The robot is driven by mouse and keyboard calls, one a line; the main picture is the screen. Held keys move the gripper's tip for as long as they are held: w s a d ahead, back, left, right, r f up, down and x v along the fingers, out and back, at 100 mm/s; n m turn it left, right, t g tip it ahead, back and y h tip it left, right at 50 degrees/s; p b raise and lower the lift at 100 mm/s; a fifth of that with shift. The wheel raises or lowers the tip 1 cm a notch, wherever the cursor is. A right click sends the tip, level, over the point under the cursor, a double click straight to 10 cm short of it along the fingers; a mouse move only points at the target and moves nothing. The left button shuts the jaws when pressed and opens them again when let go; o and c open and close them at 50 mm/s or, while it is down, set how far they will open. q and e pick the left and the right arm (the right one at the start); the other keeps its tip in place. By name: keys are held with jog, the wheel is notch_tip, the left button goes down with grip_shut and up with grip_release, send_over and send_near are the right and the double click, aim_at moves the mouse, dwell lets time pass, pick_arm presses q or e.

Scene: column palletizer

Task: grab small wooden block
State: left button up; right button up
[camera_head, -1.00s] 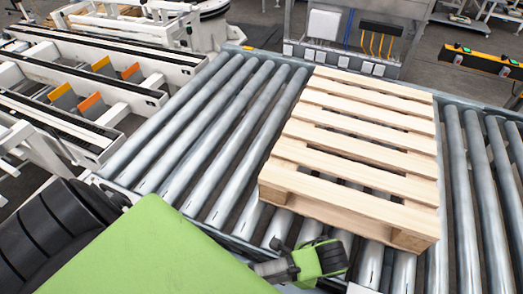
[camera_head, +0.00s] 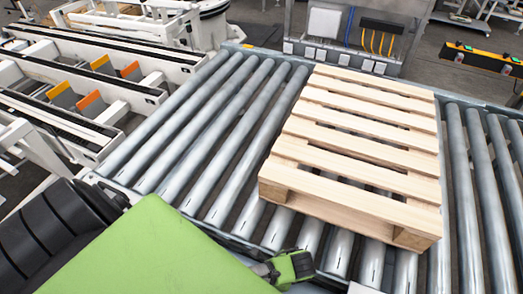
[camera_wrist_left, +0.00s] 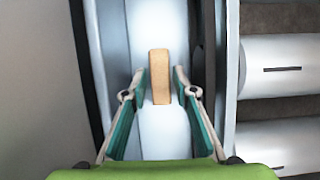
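A small wooden block (camera_wrist_left: 160,77) shows in the left wrist view, upright in the picture on a pale, shiny surface. My left gripper (camera_wrist_left: 158,84) is open, with one finger on each side of the block. A gap shows between the block and each finger. In the head view only part of my left gripper (camera_head: 292,267) shows at the bottom, below the pallet's near edge. The block is hidden from the head view. My right gripper is in neither view.
A wooden pallet (camera_head: 352,135) lies on the roller conveyor (camera_head: 215,128), right of centre. Rollers left of it are bare. A white machine frame (camera_head: 150,105) stands at the left. In the left wrist view, rollers (camera_wrist_left: 280,68) lie right of the gripper.

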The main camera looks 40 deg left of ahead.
pick_arm(q)
jog(key=shift+a+f, duration=0.15)
jog(key=shift+f, duration=0.15)
jog(key=c, duration=0.7)
jog(key=shift+r, duration=0.1)
